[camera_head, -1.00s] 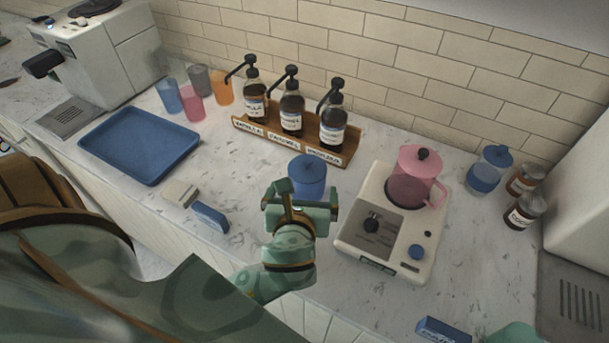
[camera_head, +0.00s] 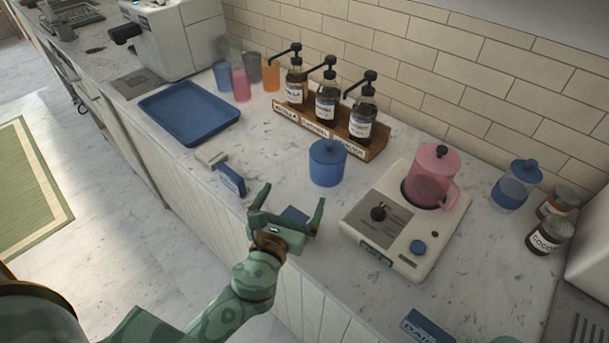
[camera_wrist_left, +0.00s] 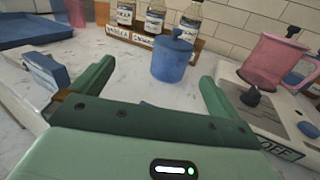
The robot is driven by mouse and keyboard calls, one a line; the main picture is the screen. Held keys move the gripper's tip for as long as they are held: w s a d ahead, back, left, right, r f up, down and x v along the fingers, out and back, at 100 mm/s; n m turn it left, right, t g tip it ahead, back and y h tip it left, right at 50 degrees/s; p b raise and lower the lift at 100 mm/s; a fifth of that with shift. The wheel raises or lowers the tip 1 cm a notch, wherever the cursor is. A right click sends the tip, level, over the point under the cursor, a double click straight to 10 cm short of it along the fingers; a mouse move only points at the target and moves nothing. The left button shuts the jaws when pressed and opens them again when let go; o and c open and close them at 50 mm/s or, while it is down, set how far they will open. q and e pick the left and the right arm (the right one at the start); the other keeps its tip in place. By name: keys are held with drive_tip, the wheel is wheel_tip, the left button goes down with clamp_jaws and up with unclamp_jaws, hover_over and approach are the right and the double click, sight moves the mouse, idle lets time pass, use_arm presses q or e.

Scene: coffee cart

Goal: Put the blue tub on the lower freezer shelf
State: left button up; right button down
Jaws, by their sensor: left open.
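The blue tub (camera_head: 327,163), a round lidded canister with a knob, stands upright on the counter between the syrup rack and the white hot plate. It also shows in the left wrist view (camera_wrist_left: 172,58), ahead of the fingers. My left gripper (camera_head: 292,197) is open and empty, on the near side of the tub and apart from it. In the left wrist view the tub shows between the spread fingers (camera_wrist_left: 157,75), farther off. No freezer or freezer shelf is in view. My right gripper is not recognisable in the frames.
The hot plate (camera_head: 393,222) with a pink pot (camera_head: 432,178) stands right of the tub. A syrup rack (camera_head: 350,143) is behind it. A blue tray (camera_head: 190,113) and a small blue box (camera_head: 231,180) lie left. Another blue-lidded jar (camera_head: 513,188) stands far right.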

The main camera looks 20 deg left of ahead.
sight(322, 163)
use_arm(q)
drive_tip(key=shift+s+d+f+h, duration=0.1)
drive_tip(key=shift+s+d+h, duration=0.05)
drive_tip(key=shift+d+h, duration=0.3)
drive_tip(key=shift+d+m, duration=0.2)
drive_tip(key=shift+m, duration=0.1)
drive_tip(key=shift+w+d+h, duration=0.1)
drive_tip(key=shift+w+h, duration=0.25)
drive_tip(key=shift+w, duration=0.05)
drive_tip(key=w, duration=1)
drive_tip(key=shift+d, duration=0.1)
drive_tip(key=w, duration=0.2)
drive_tip(key=w+b, duration=0.1)
drive_tip(key=w, duration=0.2)
drive_tip(key=shift+w+f, duration=0.2)
drive_tip(key=shift+w, duration=0.15)
use_arm(e)
drive_tip(key=shift+s+a+f, duration=0.15)
drive_tip(key=shift+a+f, duration=0.05)
drive_tip(key=shift+f, duration=0.25)
use_arm(q)
drive_tip(key=shift+r, duration=0.1)
drive_tip(key=c, duration=1.6)
